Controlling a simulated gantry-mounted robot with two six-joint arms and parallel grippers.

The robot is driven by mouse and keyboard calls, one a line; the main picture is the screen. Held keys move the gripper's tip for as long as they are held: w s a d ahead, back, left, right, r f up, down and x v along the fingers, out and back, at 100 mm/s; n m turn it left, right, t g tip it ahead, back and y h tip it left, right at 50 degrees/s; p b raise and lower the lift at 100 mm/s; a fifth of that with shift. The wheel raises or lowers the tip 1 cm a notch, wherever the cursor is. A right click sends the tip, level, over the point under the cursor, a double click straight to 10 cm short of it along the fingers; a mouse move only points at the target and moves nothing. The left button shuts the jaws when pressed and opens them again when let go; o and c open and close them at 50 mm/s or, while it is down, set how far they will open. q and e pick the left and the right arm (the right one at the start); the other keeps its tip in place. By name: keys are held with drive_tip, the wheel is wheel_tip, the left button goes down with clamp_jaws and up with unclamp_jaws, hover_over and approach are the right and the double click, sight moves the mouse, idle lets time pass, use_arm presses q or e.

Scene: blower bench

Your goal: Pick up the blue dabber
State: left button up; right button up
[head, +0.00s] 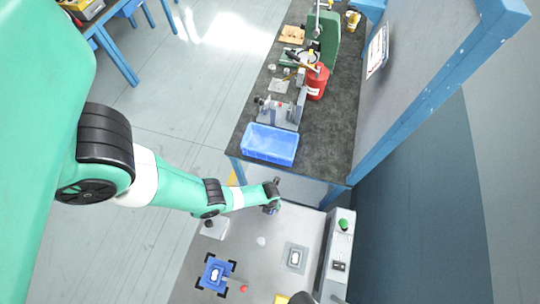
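My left arm comes in from the left, and its gripper (272,207) is above the far part of the light grey work surface (240,258). A small blue patch shows at the fingertips. It is too small to tell whether it is the blue dabber or whether the fingers are shut on it. I make out no other clear blue dabber. A blue square fixture (205,284) with a white oval piece (214,273) lies nearer, inside black corner marks. My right gripper is not in view; a dark rounded part shows at the bottom edge.
A grey plate with a white oval piece (295,258) lies to the right, beside a control box with a green button (343,224). A small red-topped item (243,289) is near the front. Behind stands a dark bench with a blue bin (270,157) and red can (317,84).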

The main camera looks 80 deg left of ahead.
use_arm(q)
drive_tip(key=shift+w+f, duration=0.1)
drive_tip(key=shift+f, duration=0.15)
clamp_jaws()
drive_tip(key=shift+r, duration=0.1)
